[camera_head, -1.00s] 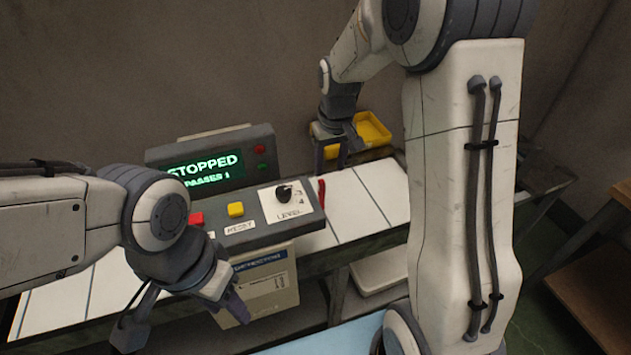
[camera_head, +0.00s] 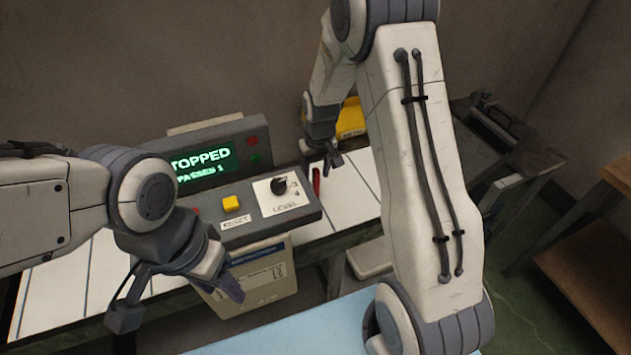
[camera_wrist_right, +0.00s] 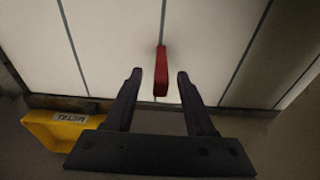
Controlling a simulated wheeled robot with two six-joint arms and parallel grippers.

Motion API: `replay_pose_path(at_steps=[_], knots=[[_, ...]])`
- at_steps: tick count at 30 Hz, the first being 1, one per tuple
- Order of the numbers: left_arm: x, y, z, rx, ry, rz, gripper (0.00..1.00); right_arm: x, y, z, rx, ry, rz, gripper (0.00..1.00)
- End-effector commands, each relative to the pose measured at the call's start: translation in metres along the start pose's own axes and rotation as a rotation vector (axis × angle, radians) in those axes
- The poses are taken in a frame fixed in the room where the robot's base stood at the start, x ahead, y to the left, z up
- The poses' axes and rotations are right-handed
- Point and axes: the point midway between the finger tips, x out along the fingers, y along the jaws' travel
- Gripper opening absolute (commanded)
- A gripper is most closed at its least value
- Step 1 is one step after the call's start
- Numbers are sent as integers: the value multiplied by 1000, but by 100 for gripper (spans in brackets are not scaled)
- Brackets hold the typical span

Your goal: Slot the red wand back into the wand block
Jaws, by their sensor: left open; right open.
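The red wand (camera_head: 316,181) lies on the white tiled surface just right of the control panel. In the right wrist view the red wand (camera_wrist_right: 161,72) shows between the fingers of my right gripper (camera_wrist_right: 159,75), which is open and not visibly touching it. In the head view my right gripper (camera_head: 322,165) is just above and behind the wand. My left gripper (camera_head: 178,304) is open and empty in front of the panel, over the table's front edge. I cannot make out the wand block in either view.
The control panel (camera_head: 240,203) has a screen, partly cut by my left arm, reading "STOPPED" and "PASSES 1", with a yellow button and a level dial. A yellow bin (camera_head: 352,118) stands behind my right arm; it also shows in the wrist view (camera_wrist_right: 50,130). A light blue surface (camera_head: 300,325) lies in front.

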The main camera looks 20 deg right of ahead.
Motion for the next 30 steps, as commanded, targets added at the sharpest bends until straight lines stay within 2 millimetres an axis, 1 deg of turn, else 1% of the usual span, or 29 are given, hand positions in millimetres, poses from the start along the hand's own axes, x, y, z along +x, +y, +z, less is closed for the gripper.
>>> replay_pose_path(at_steps=[7,8,9,11,12,23,26,30], knots=[[0,0,0,0,0,0,49,3,-1,0,-1,1,0,55],[0,0,0,0,0,0,49,3,-1,0,-1,1,0,51],[0,0,0,0,0,0,49,3,-1,0,-1,1,0,36],[0,0,0,0,0,0,49,3,-1,0,-1,1,0,13],[0,0,0,0,0,0,49,3,-1,0,-1,1,0,0],[0,0,0,0,0,0,49,2,-1,-1,-1,2,0,0],[1,0,0,0,0,0,49,-3,-1,-2,-1,3,0,0],[4,0,0,0,0,0,49,-18,-1,-4,-1,5,0,0]])
